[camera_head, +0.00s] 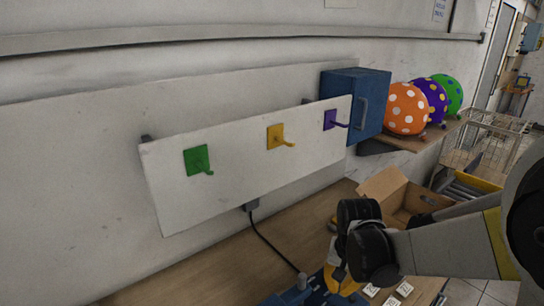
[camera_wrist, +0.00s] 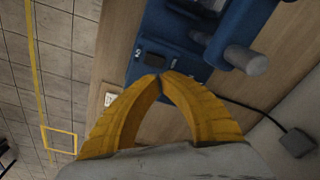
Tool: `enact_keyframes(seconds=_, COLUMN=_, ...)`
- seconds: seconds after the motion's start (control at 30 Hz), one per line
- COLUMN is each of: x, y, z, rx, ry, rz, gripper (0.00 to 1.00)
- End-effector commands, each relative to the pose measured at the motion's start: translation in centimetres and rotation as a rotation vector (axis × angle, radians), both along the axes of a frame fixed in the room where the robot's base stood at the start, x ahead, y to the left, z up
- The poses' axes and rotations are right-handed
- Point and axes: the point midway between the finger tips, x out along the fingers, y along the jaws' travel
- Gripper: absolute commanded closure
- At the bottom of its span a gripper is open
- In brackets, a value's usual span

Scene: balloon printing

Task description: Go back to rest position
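My gripper (camera_wrist: 163,77) has yellow fingers that meet at their tips in the wrist view, with nothing visible between them. It is shut and points toward a blue machine (camera_wrist: 190,55) on the wooden table. I cannot tell whether the tips touch the machine. In the head view my gripper (camera_head: 343,280) is low at the centre right, above the table beside the machine, partly hidden by my dark wrist joints.
A white board (camera_head: 240,165) carries green, yellow and purple hooks. A blue box (camera_head: 350,95) stands by the orange (camera_head: 406,108), purple (camera_head: 432,95) and green (camera_head: 450,92) dotted balloons. An open cardboard box (camera_head: 395,195) sits behind my arm. Small white labelled tiles (camera_head: 404,289) lie on the table (camera_head: 215,270).

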Motion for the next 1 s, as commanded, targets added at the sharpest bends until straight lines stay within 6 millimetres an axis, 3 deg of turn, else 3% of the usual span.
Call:
enact_keyframes(seconds=0.3, x=-5.5, y=0.0, z=3.9, rx=-0.035, ry=-0.258, rz=0.171, gripper=1.00)
enact_keyframes(seconds=0.6, x=-10.7, y=0.0, z=3.9, rx=-0.100, ry=-0.475, rz=0.311, gripper=1.00)
enact_keyframes(seconds=0.8, x=-11.9, y=0.0, z=3.7, rx=-0.125, ry=-0.536, rz=0.349, gripper=1.00)
enact_keyframes(seconds=1.0, x=-12.0, y=0.0, z=3.8, rx=-0.128, ry=-0.543, rz=0.354, gripper=1.00)
